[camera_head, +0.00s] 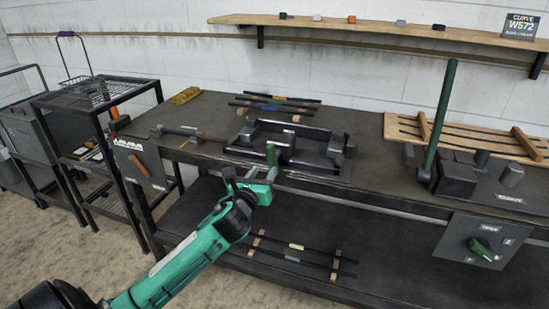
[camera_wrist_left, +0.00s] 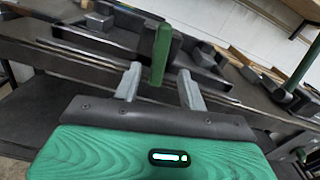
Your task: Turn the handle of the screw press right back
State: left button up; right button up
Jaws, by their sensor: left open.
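A dark metal press (camera_head: 300,145) sits on the middle of the workbench. Its short upright green handle (camera_head: 271,155) is at the press's front side. My left gripper (camera_head: 252,176) is open at the bench's front edge, just in front of the handle. In the left wrist view the green handle (camera_wrist_left: 160,55) stands between the two spread grey fingers (camera_wrist_left: 158,84), with a gap on both sides. I cannot tell how deep it sits between them. My right gripper is not in view.
A tall green lever (camera_head: 440,115) stands on a dark machine (camera_head: 475,178) at the right. A panel with a green knob (camera_head: 480,248) hangs below it. Black rods (camera_head: 275,102) lie behind the press. A wire rack (camera_head: 105,95) stands at the left.

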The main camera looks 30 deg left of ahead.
aim_at(274, 156)
pick_arm(q)
jog(key=x, duration=0.9)
jog(key=shift+w, duration=0.2)
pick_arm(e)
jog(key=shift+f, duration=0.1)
pick_arm(q)
grip_shut()
